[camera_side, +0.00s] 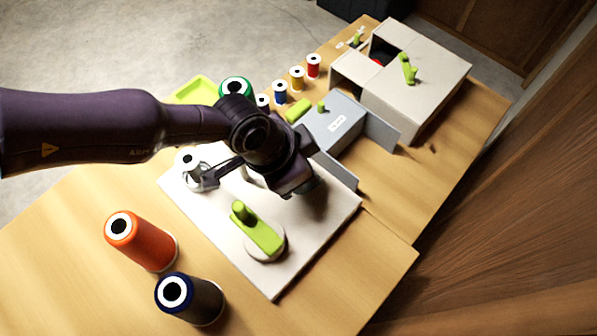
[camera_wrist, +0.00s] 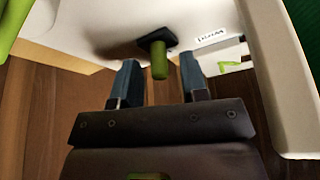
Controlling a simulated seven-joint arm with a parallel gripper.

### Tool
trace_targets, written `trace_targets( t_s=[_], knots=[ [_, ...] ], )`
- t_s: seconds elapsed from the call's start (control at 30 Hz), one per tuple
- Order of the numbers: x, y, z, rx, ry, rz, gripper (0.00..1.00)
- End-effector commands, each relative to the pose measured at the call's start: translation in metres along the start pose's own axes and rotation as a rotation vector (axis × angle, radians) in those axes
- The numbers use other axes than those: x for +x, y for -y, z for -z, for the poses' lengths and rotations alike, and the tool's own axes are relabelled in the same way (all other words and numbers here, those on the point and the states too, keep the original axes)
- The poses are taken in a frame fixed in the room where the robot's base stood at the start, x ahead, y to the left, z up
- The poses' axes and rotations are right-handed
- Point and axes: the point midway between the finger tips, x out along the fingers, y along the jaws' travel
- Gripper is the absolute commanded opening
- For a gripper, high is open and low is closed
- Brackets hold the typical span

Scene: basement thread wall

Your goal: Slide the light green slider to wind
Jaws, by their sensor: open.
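A light green peg (camera_wrist: 158,60) on a dark base (camera_wrist: 150,41) stands on a pale surface in the wrist view. I take it for the slider. My gripper (camera_wrist: 160,80) is open, with one blue-grey finger on each side of the peg; I cannot tell whether either finger touches it. A small white label (camera_wrist: 212,37) lies to the right of the peg, its word unreadable. In the side view my gripper (camera_side: 293,187) is low over the white board (camera_side: 290,269) and hides what is under it.
A light green lever (camera_side: 258,232) on a round base sits on the board near the gripper. A grey box (camera_side: 335,125) and a white cabinet (camera_side: 430,75) stand behind. Orange (camera_side: 140,240) and dark (camera_side: 190,298) spools stand at front left. Small spools line the back.

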Motion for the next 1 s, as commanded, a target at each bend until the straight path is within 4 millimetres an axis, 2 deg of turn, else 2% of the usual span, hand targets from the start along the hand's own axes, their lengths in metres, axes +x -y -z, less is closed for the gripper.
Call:
trace_targets(
  t_s=[0.07, 0.23, 0.47, 1.0],
  knots=[
    [0.000, 0.000, 0.000, 0.000, 0.000, 0.000, 0.40],
    [0.000, 0.000, 0.000, 0.000, 0.000, 0.000, 0.01],
    [-0.001, 0.002, -0.001, -0.001, 0.000, 0.000, 0.01],
    [-0.005, 0.029, -0.011, -0.002, 0.001, 0.000, 0.01]
  ],
)
